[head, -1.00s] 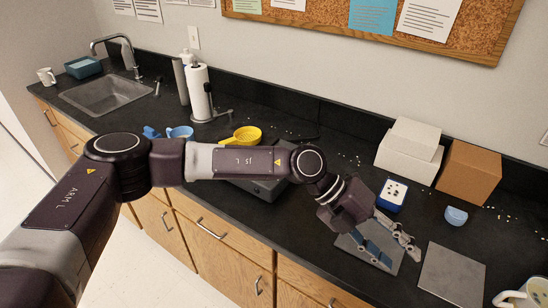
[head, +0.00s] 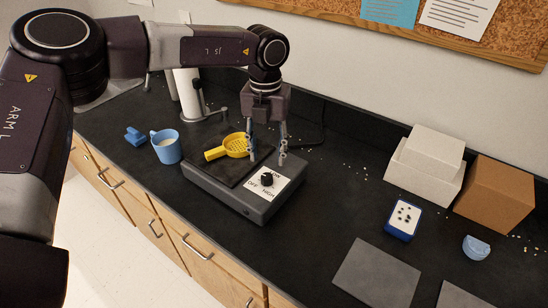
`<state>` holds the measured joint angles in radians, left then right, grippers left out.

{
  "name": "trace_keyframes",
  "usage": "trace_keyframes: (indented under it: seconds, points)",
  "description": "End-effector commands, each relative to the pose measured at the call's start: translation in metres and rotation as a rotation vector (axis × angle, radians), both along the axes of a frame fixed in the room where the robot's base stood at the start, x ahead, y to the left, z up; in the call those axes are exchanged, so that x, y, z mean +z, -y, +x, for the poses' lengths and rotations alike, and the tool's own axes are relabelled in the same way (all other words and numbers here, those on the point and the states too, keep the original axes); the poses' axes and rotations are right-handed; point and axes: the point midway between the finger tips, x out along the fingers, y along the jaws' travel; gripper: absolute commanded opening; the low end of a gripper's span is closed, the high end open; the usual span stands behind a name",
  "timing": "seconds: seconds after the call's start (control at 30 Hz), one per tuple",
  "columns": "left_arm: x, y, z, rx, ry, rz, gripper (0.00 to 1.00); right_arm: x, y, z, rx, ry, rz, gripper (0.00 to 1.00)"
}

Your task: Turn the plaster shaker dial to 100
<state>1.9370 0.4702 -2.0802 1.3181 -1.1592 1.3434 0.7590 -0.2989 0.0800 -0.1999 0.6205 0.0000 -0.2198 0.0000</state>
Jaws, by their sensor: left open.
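The plaster shaker (head: 222,192) is a dark grey box on the black counter. Its black dial (head: 267,179) sits on a white label on the right part of its top; OFF and HIGH can be read, and the rest is too small to read. My left gripper (head: 268,158) is open and points down over the shaker, its fingers just behind the dial and apart from it, as far as I can tell. A yellow sieve-like scoop (head: 236,146) lies at the back of the shaker's dark top plate. My right gripper is not in view.
A blue mug (head: 166,147) and a small blue piece (head: 135,136) stand left of the shaker. To the right are a blue-and-white block (head: 403,221), grey tile (head: 377,274), blue half-round piece (head: 476,247), white boxes (head: 427,164) and a brown box (head: 497,192).

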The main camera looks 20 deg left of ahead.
Motion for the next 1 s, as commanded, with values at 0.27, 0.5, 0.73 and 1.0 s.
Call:
trace_keyframes:
  seconds: [0.27, 0.5, 0.73, 1.0]
  points:
    - [-0.022, -0.002, -0.001, 0.002, -0.003, 0.006, 0.41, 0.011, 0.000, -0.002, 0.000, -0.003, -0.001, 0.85]
    - [-0.059, -0.002, -0.001, 0.002, -0.002, 0.005, 0.41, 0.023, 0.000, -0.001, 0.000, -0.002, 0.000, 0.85]
    - [-0.076, -0.001, 0.000, 0.001, 0.001, 0.003, 0.41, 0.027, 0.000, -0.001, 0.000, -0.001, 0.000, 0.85]
    - [-0.077, -0.001, 0.000, 0.001, 0.001, 0.003, 0.36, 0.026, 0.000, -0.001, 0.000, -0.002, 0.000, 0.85]
